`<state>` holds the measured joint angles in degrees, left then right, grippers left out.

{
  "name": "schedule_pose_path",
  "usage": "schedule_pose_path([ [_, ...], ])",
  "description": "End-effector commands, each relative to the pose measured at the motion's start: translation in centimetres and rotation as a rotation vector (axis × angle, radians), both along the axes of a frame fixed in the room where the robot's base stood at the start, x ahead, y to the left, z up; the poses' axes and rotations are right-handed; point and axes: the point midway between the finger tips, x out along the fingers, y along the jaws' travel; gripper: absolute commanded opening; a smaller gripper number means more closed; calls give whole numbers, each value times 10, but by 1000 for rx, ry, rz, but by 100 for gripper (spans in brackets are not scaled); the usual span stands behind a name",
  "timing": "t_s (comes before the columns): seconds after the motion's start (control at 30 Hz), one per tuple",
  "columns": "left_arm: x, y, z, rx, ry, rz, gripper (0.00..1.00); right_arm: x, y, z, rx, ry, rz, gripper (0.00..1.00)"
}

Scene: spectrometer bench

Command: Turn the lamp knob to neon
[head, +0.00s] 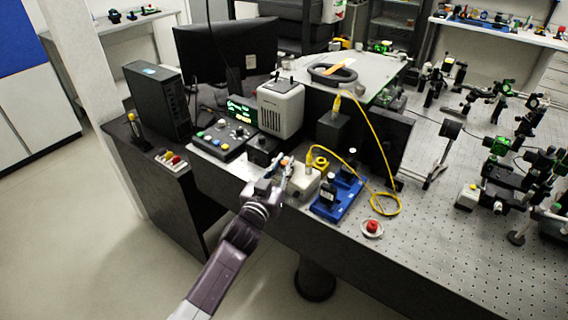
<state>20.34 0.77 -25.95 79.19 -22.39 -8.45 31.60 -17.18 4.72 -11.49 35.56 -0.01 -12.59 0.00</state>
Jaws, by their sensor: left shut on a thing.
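My left gripper (274,178) reaches in from the lower left to the front edge of the bench. Its fingers are at the left end of a small cream box (303,182), shut on a small part there that I take to be the lamp knob. The fingers hide most of that part, so its pointer and any neon label cannot be read. A small orange spot (285,161) shows just above the fingers. My right gripper is not in view.
A dark control panel (224,140) and a grey housing (281,108) stand behind the gripper. A blue base (338,198) with black holders is just right of the cream box. A red button (372,227) sits near the bench's front edge, with bare perforated tabletop (435,235) beyond.

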Motion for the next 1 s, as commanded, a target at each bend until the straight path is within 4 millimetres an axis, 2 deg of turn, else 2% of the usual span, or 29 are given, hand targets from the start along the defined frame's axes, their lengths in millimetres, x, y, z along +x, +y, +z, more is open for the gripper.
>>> schedule_pose_path([
  [0.27,1,2,1,8,0,-51,0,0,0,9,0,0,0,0],
  [0.5,2,5,2,14,-1,-195,0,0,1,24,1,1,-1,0],
  [0.6,3,6,0,15,0,-279,0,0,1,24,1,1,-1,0],
  [0.77,4,6,-3,13,-3,-420,0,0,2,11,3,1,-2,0],
  [1.0,4,5,-7,8,-3,-614,0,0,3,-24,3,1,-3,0],
])
